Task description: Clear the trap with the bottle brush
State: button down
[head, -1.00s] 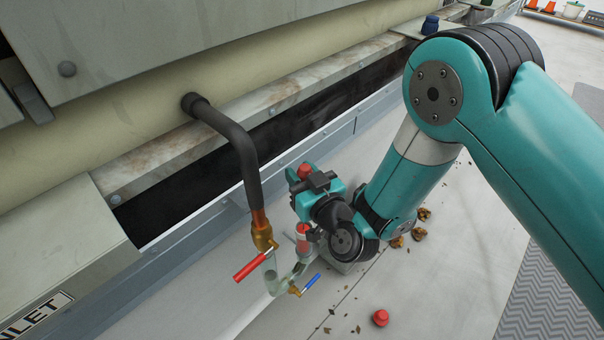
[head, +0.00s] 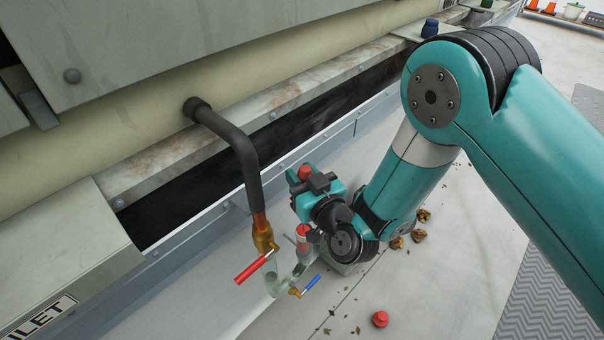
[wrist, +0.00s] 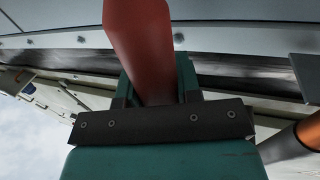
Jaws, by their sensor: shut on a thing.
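The clear trap (head: 274,284) hangs below a copper and black insulated drain pipe (head: 246,165) in the head view, with a red-handled valve (head: 250,268) and a blue-handled valve (head: 311,283). My gripper (head: 312,238) is low at the trap's right-hand upright, partly hidden by my wrist. In the wrist view, my gripper (wrist: 150,98) is shut around a thick red shaft (wrist: 139,45), which looks like the bottle brush's handle. Red also shows at the upright (head: 303,232) in the head view; I cannot tell whether it is the handle. The bristles are not visible.
A red cap (head: 380,319) lies on the roof right of the trap. Brown debris clumps (head: 418,235) and small crumbs lie nearby. The cooler casing (head: 200,40) fills the upper left. A grey ridged mat (head: 550,270) is at right; the roof between is mostly clear.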

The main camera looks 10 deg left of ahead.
jog(key=shift+f+b, duration=1.2)
jog(key=shift+f, duration=0.65)
jog(key=shift+d, duration=0.1)
notch_tip(320, 180, up, 5)
jog(key=p, duration=0.5)
jog(key=shift+r, duration=0.15)
jog(key=shift+f+b, duration=1.8)
jog(key=shift+f, duration=0.9)
